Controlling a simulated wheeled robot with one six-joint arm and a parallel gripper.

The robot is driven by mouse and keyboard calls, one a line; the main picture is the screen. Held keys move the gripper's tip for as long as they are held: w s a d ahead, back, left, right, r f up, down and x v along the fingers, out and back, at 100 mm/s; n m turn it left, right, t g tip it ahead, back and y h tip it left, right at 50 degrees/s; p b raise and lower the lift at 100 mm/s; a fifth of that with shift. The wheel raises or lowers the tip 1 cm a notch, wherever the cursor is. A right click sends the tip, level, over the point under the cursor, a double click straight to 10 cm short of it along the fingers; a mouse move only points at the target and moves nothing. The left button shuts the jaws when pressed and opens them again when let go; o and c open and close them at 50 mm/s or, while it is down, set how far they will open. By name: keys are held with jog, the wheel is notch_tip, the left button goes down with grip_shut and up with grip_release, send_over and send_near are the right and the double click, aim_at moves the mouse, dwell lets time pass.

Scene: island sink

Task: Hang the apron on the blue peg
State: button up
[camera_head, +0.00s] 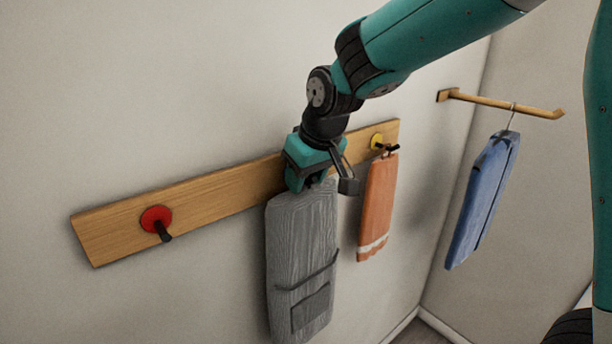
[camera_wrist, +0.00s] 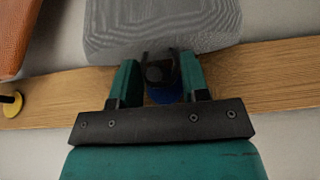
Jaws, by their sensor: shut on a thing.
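The grey apron (camera_head: 301,265) with a front pocket hangs down from my gripper (camera_head: 320,183) in front of the wooden rail. Its top edge (camera_wrist: 165,30) shows in the wrist view at my fingertips. My gripper (camera_wrist: 160,68) is shut on the apron at its top. The blue peg's round base (camera_wrist: 166,95) shows between my fingers, with a dark peg end and dark loop-like part just beyond it. I cannot tell whether the loop is around the peg. In the head view my gripper hides the blue peg.
The wooden rail (camera_head: 225,195) carries a red peg (camera_head: 156,219) at left and a yellow peg (camera_head: 377,141) at right. An orange towel (camera_head: 377,205) hangs at the yellow peg, close to the apron. A blue garment (camera_head: 482,200) hangs from a wooden bar (camera_head: 505,104).

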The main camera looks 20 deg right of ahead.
dwell(0.3)
jog(key=o, duration=1.3)
jog(key=shift+o, duration=0.2)
jog(key=b+v, duration=0.4)
jog(key=v, duration=1.3)
jog(key=s+a+f+n+g+y+b, duration=0.1)
jog(key=s+a+f+g, duration=0.1)
jog(key=s+f, duration=0.8)
jog(key=s+a+f+n+g+y+b, duration=0.1)
jog(key=s+a+f, duration=0.3)
jog(key=s+f, duration=0.6)
notch_tip(320, 180, down, 3)
jog(key=shift+a+r+n+g+y+b, duration=0.15)
jog(key=shift+r+n+g+y+b, duration=0.2)
jog(key=shift+n+g+b, duration=0.3)
jog(key=shift+w, duration=0.1)
